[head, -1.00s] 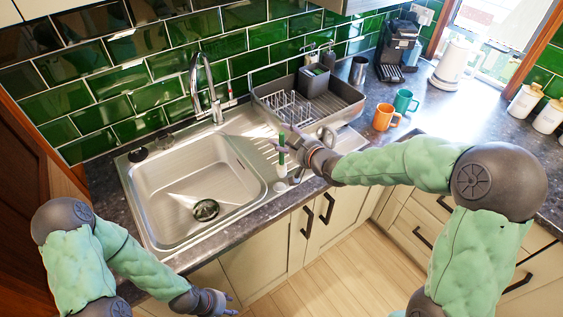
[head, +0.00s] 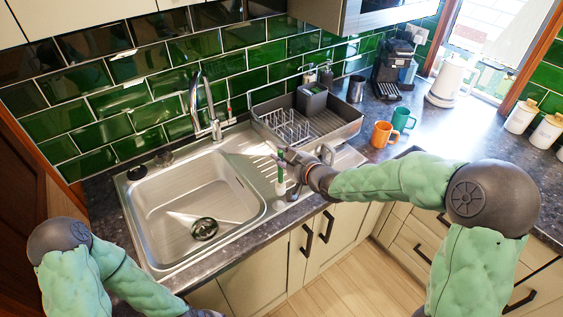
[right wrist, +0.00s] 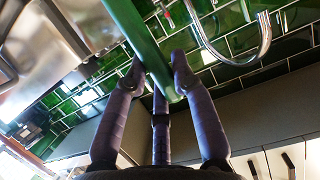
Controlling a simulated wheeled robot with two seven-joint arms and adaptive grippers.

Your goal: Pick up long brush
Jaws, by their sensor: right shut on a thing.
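The long brush (head: 281,173) has a green handle and a pale lower end. It is upright over the ribbed drainer, right of the basin. My right gripper (head: 287,157) is shut on its handle. In the right wrist view, the green handle (right wrist: 137,38) passes between the dark fingers (right wrist: 160,88). The pale lower end is small in the head view; I cannot tell whether it touches the drainer.
The steel sink (head: 178,200) lies left of the brush, under the tap (head: 210,105). A grey dish rack (head: 340,133) stands behind my right gripper. Orange (head: 381,135) and teal (head: 402,119) mugs stand to its right. The countertop near the kettle (head: 452,82) has free room.

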